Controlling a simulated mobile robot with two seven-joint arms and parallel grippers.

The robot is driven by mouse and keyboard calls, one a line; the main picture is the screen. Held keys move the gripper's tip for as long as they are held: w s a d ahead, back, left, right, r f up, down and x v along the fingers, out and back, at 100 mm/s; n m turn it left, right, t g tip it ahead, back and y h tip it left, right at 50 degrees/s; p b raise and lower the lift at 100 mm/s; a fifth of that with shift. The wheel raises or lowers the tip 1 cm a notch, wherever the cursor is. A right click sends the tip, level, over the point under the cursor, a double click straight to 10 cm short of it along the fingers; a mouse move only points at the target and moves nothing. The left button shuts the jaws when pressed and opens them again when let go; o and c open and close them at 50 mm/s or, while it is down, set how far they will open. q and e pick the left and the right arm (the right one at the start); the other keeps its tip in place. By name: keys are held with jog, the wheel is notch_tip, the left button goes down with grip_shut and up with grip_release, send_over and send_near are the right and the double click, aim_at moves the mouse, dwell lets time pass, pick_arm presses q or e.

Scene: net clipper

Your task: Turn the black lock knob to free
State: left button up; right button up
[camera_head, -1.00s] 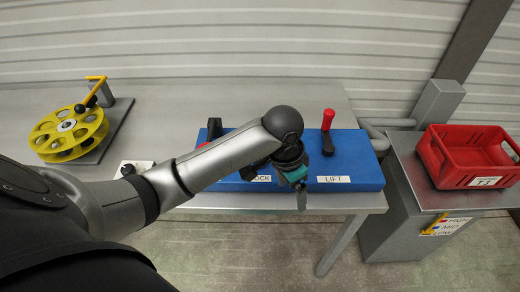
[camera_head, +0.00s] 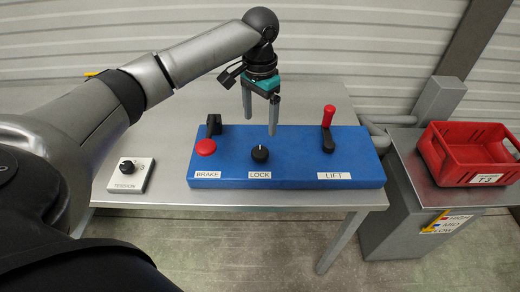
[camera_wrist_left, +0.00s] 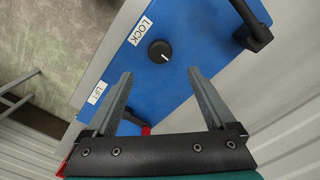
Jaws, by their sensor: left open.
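The black lock knob (camera_head: 260,154) sits on the blue control box (camera_head: 300,172), above the LOCK label (camera_head: 260,174). A white mark on its top points away from the label. The knob also shows in the left wrist view (camera_wrist_left: 160,51), ahead of the fingertips. My left gripper (camera_head: 260,127) is open and empty, pointing down over the back of the box, behind and above the knob. In the left wrist view its two fingers (camera_wrist_left: 160,73) stand apart with the knob between their lines, not touched. My right gripper is not in view.
On the same box, the brake lever with its red knob (camera_head: 206,147) is left and the red-handled lift lever (camera_head: 328,116) is right. A TENSION box (camera_head: 131,177) stands farther left. A red crate (camera_head: 468,155) sits on the cabinet at right.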

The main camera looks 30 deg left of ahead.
aim_at(260, 151)
pick_arm(q)
notch_tip(260, 151, down, 11)
jog(key=shift+f+b, duration=0.1)
jog(key=shift+b, duration=1.1)
